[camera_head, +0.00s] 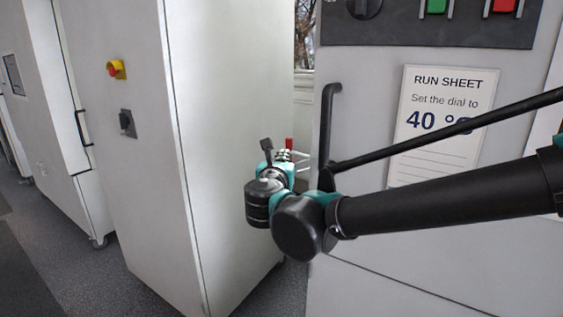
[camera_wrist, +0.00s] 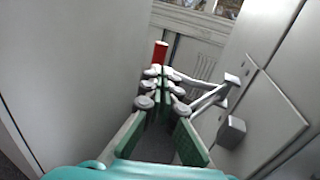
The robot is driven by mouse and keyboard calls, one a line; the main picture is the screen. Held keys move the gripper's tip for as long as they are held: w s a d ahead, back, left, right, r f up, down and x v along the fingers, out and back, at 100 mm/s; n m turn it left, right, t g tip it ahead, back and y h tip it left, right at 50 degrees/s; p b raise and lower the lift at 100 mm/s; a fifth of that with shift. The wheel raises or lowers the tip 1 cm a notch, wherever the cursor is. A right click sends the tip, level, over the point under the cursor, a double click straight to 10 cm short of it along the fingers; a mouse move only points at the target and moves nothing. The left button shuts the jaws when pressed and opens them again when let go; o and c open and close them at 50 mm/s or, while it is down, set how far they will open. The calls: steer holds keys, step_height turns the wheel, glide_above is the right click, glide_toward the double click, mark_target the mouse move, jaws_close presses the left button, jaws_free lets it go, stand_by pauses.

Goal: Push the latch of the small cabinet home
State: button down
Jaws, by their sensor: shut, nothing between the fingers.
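A latch with a red grip (camera_wrist: 160,52) and pale grey metal arms (camera_wrist: 208,98) stands out from the side of the grey cabinet at right (camera_wrist: 268,112). A grey block (camera_wrist: 232,131) sits beside it on that side. In the head view the red grip (camera_head: 289,143) shows just above my gripper (camera_head: 283,156), in the gap between the cabinets. In the wrist view my gripper (camera_wrist: 163,76) is shut and empty, its green-padded fingers pointing at the latch. The red grip rises just beyond the fingertips. Whether they touch is unclear. The fingers hide part of the latch.
A tall white cabinet (camera_head: 235,120) stands close on the left of my gripper. The grey cabinet front (camera_head: 420,270) is on the right, with a black handle (camera_head: 326,125) and a run sheet (camera_head: 440,120). The gap between them is narrow.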

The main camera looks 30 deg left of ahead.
mark_target(289, 144)
steer(key=x, duration=0.7)
steer(key=shift+w, duration=0.2)
steer(key=shift+w+a, duration=0.1)
